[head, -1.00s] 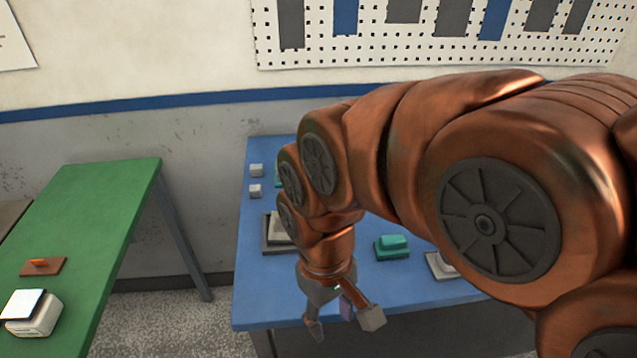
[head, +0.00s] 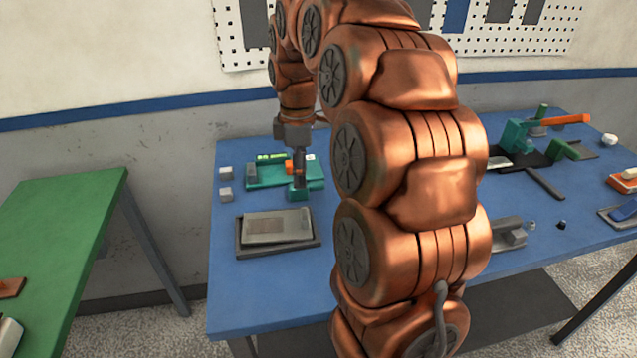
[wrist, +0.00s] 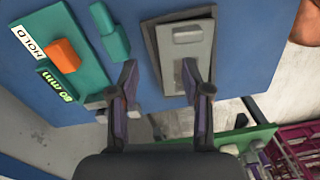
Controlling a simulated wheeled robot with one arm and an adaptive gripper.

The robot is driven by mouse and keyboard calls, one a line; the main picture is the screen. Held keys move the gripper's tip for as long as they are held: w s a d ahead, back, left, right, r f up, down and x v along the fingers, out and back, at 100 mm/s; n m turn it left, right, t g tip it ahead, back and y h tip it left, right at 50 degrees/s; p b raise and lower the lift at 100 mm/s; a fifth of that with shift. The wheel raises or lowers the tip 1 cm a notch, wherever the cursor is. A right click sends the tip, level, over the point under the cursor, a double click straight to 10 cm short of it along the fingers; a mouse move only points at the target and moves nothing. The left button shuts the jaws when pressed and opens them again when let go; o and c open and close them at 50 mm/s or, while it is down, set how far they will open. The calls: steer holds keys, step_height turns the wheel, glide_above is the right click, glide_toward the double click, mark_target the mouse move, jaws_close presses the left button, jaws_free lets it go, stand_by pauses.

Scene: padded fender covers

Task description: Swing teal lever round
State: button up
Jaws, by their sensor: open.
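A teal board (head: 262,182) lies at the back left of the blue table, with pale labels and an orange knob on it.
A grey tray with a pale plate (head: 277,227) lies in front of the board. Two small white cubes (head: 226,184) sit at the left. A teal fixture with an orange handle (head: 565,120) stands at right. A green table (head: 75,215) is separate, far left.

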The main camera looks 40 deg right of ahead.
steer(key=n, duration=0.2)
glide_above(319, 183)
steer(key=shift+a+f, duration=0.3)
steer(key=shift+f, duration=0.2)
steer(key=shift+w+d+f, duration=0.1)
steer(key=shift+d, duration=0.25)
steer(key=shift+f+p, duration=0.45)
steer(key=shift+f, duration=3.35)
jaws_close()
